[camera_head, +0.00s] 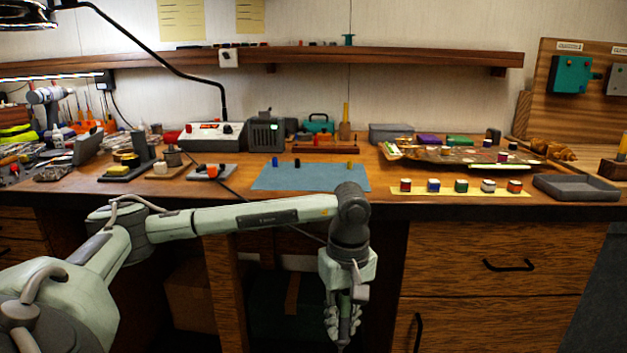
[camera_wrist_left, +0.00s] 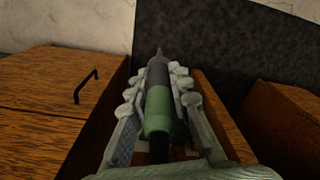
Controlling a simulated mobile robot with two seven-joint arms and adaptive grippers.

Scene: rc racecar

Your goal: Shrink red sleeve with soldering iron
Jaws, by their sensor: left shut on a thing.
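My left gripper (camera_head: 343,322) hangs in front of the bench, below the bench top and pointing down. In the wrist view, the left gripper (camera_wrist_left: 158,85) is shut on the soldering iron (camera_wrist_left: 157,112), which has a green handle, a dark front part and a thin tip. The iron points away from the wrist, with its tip beyond the fingers and touching nothing that I can see. I cannot clearly make out a red sleeve in either view. Small blue, black and yellow pieces stand on the blue mat (camera_head: 312,181). My right gripper is out of view.
The wooden bench (camera_head: 385,208) runs across behind my arm, with drawers (camera_head: 490,262) below on the right. Small coloured blocks stand on a yellow strip (camera_head: 440,194) beside a grey tray (camera_head: 575,188). A grey station (camera_head: 265,134) stands behind the mat. The mat's front is clear.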

